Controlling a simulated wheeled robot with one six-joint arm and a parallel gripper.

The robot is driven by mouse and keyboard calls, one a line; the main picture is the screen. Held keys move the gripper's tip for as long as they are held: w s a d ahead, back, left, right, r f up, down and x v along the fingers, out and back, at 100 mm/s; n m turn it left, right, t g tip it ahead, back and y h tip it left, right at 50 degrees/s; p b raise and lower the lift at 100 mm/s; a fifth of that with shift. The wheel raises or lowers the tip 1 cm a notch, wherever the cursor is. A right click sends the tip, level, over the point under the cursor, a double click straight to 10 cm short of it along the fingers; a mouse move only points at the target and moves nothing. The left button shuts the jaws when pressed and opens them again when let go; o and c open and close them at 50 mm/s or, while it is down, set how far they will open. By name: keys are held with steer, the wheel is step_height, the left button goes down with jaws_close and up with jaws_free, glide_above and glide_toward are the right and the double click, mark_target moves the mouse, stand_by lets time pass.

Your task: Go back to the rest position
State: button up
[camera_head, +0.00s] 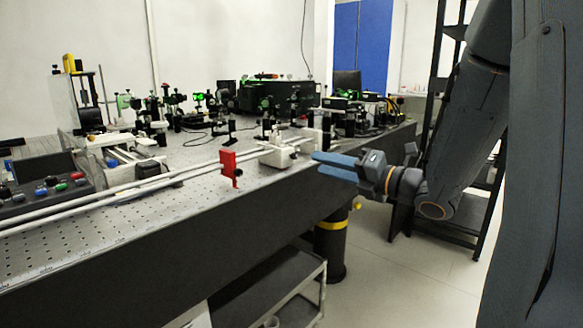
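My gripper (335,166) is at the middle right, beside the front edge of the optical bench (110,225). Its blue fingers point left toward the bench. The two fingers lie nearly in line with the view, so their gap is hard to judge. I see nothing held between them. My arm comes down from the upper right. The fingertips appear close to a white mount on the bench, and I cannot tell the distance between them.
A white carriage (283,153) and a red holder (229,167) sit along a rail (120,187). Several optical mounts and a black box (290,97) stand behind. A control box (45,195) is at left. A dark shelf rack (465,215) stands right; floor (420,270) between is clear.

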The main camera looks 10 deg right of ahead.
steer(key=w+a+f+m+h, duration=0.1)
steer(key=w+f+m+h, duration=0.25)
steer(key=m+h, duration=0.4)
steer(key=s+a+f+m+g+h, duration=0.25)
steer(key=s+f+m+g, duration=0.35)
steer(key=m, duration=0.5)
steer(key=s+a+f+m+g, duration=0.1)
steer(key=s+a+m+g, duration=0.25)
steer(key=s, duration=0.55)
steer(key=s+a+f+m+g, duration=0.2)
steer(key=s+a+m, duration=0.15)
steer(key=s, duration=0.55)
steer(key=s+a+f+m+g, duration=0.1)
steer(key=s+a+m+g, duration=0.25)
steer(key=s, duration=0.55)
steer(key=d+r+m+p, duration=0.3)
steer(key=d+r+p, duration=0.5)
steer(key=p, duration=0.8)
steer(key=shift+w+d+h+p, duration=0.3)
steer(key=shift+w+d+p, duration=0.05)
steer(key=shift+d, duration=0.25)
